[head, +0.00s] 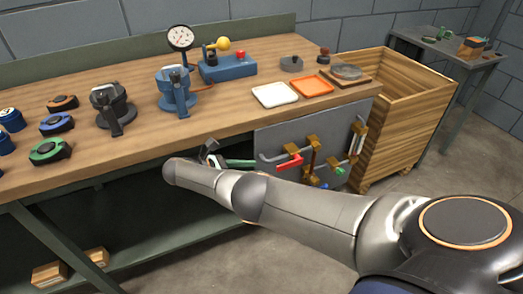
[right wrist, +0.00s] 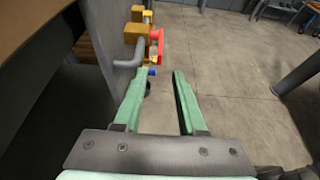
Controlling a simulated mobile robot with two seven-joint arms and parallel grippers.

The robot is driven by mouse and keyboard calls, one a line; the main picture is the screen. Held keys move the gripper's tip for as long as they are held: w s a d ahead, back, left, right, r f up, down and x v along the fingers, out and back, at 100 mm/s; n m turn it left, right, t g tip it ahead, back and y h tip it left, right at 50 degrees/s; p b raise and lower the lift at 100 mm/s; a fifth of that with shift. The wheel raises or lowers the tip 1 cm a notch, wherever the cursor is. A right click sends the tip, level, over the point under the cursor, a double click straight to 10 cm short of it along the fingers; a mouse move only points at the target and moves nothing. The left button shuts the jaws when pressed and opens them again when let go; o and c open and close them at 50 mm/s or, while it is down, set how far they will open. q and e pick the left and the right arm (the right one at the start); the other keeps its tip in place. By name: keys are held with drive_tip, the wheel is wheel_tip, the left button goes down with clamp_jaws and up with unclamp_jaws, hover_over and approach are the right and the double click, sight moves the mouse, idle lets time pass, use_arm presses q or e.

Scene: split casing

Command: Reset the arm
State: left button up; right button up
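My right arm reaches in from the lower right of the head view, across the front of the workbench. My right gripper (head: 238,163) shows there only in part, behind the arm's end, below the bench edge and left of the tool panel. In the right wrist view, its two green fingers (right wrist: 160,78) are apart with nothing held between them. A grey bar-shaped handle (right wrist: 128,62) and a red-handled tool (right wrist: 156,46) lie just beyond the left fingertip; I cannot tell if it touches anything. My left gripper is in neither view.
The wooden workbench (head: 225,117) holds several fixtures, a dial gauge (head: 180,38), a white tray (head: 275,94) and an orange tray (head: 312,86). The grey tool panel (head: 270,138) hangs at its front. A wooden crate (head: 410,95) stands right. Open floor (right wrist: 245,85) lies right of the gripper.

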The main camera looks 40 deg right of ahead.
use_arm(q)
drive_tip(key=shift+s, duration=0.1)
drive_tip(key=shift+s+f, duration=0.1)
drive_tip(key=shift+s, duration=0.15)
